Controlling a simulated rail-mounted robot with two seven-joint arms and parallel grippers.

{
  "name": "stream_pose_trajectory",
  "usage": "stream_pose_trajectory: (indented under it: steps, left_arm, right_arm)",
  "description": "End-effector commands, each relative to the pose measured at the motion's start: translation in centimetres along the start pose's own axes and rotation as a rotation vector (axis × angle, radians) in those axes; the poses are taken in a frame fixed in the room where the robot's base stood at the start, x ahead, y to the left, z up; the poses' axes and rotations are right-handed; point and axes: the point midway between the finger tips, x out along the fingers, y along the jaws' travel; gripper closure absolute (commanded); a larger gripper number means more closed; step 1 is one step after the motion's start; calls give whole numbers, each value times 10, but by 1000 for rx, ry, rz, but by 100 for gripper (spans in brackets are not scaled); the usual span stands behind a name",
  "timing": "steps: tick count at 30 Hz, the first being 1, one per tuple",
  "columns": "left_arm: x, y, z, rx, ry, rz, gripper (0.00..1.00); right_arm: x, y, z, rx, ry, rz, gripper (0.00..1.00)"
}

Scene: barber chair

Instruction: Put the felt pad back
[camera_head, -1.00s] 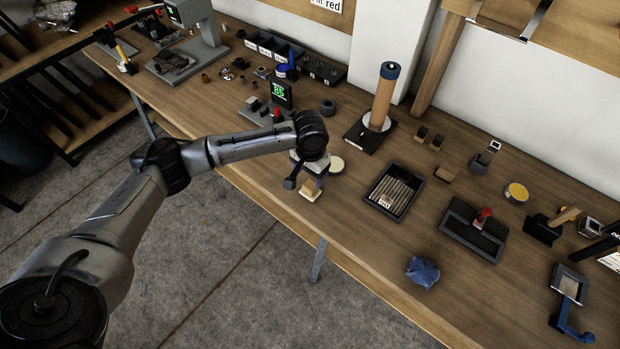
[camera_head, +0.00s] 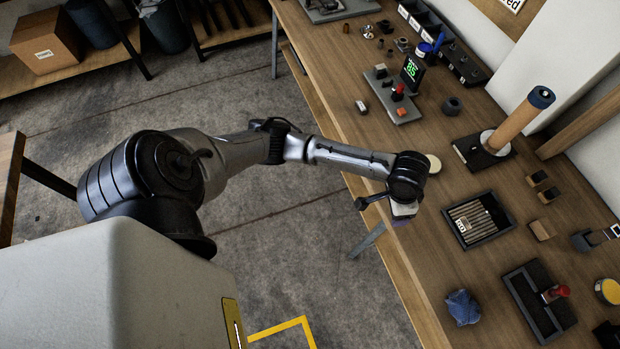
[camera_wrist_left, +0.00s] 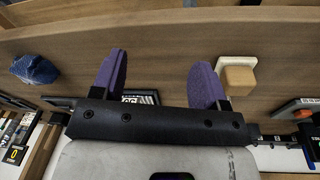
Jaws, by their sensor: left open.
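A small pale square pad with a wooden block on it, possibly the felt pad (camera_wrist_left: 237,72), sits on the wooden bench near its front edge. My right gripper is in neither view.
Bare wood lies between tray and cloth.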

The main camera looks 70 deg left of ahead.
Motion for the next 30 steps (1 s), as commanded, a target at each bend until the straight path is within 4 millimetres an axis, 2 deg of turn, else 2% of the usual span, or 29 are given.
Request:
stream_pose_trajectory:
  steps: [1,3,6,9,15,21,25,30]
  left_arm:
    - [14,24,18,35,20,35,32]
    - [23,46,37,69,63,60,32]
    - [32,70,66,90,123,82,32]
    - [34,83,98,79,174,81,32]
    - [29,83,159,12,223,12,32]
    - [20,70,207,-46,215,-80,32]
    - [16,64,223,-64,205,-117,32]
    - [14,61,230,-70,200,-134,32]
  right_arm:
    - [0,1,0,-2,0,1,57]
    - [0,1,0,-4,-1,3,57]
    - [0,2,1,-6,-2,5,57]
    - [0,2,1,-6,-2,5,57]
    - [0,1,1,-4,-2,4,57]
    - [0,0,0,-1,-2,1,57]
    - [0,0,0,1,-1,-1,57]
    - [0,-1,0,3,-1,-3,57]
